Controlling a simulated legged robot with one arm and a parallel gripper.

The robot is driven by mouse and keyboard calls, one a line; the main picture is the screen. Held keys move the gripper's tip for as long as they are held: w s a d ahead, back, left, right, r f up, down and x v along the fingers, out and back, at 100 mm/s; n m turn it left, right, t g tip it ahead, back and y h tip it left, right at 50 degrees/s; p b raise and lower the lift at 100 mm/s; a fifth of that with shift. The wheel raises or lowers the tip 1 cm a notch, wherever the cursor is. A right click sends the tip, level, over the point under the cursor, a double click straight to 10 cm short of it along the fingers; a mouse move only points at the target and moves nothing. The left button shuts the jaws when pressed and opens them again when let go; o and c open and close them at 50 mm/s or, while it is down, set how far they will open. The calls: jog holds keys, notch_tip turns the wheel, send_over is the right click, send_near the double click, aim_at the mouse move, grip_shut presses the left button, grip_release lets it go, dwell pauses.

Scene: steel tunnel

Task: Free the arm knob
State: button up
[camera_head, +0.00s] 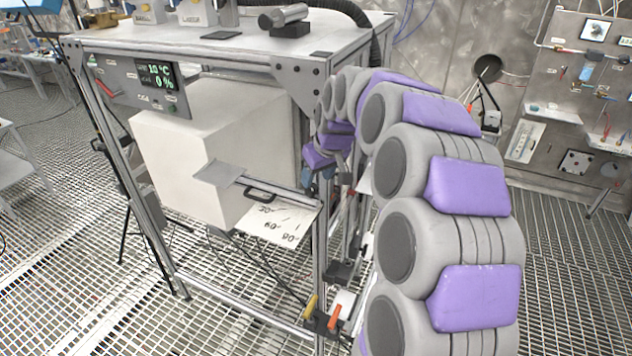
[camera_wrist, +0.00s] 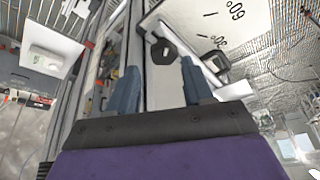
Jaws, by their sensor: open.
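In the wrist view a black faceted knob (camera_wrist: 163,50) sits on a pale metal bar. My gripper (camera_wrist: 158,68) is open, with blue-grey fingers either side of the line to the knob. The knob shows just beyond the fingertips, and nothing is between the fingers. In the head view my gripper (camera_head: 318,177) is small and points down beside the right side of the frame. A metal arm (camera_head: 283,193) with a black handle (camera_head: 260,194) reaches across a white angle plate (camera_head: 275,222).
A metal-framed bench (camera_head: 225,45) holds a large white box (camera_head: 215,145) under its top. A display panel (camera_head: 155,80) hangs at its left. Orange and yellow levers (camera_head: 335,316) sit low on the frame. The grated floor at the left is mostly open.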

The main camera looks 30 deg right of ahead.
aim_at(313, 188)
jog(key=shift+w+a+f, duration=0.25)
jog(key=shift+a+f, duration=0.1)
jog(key=shift+f, duration=0.25)
jog(key=shift+w+a+f, duration=0.25)
jog(key=shift+a+f, duration=0.05)
jog(key=shift+f, duration=0.25)
jog(key=shift+s+a+f, duration=0.15)
jog(key=shift+f, duration=0.3)
jog(key=shift+d+f, duration=0.2)
jog(key=shift+w+d+f, duration=0.2)
jog(key=shift+w+d, duration=0.25)
jog(key=shift+w, duration=0.05)
jog(key=shift+s+r, duration=0.15)
jog(key=shift+c, duration=1.2)
jog(key=shift+a, duration=0.2)
jog(key=shift+c, duration=0.8)
jog(key=shift+r, duration=0.1)
jog(key=c, duration=0.4)
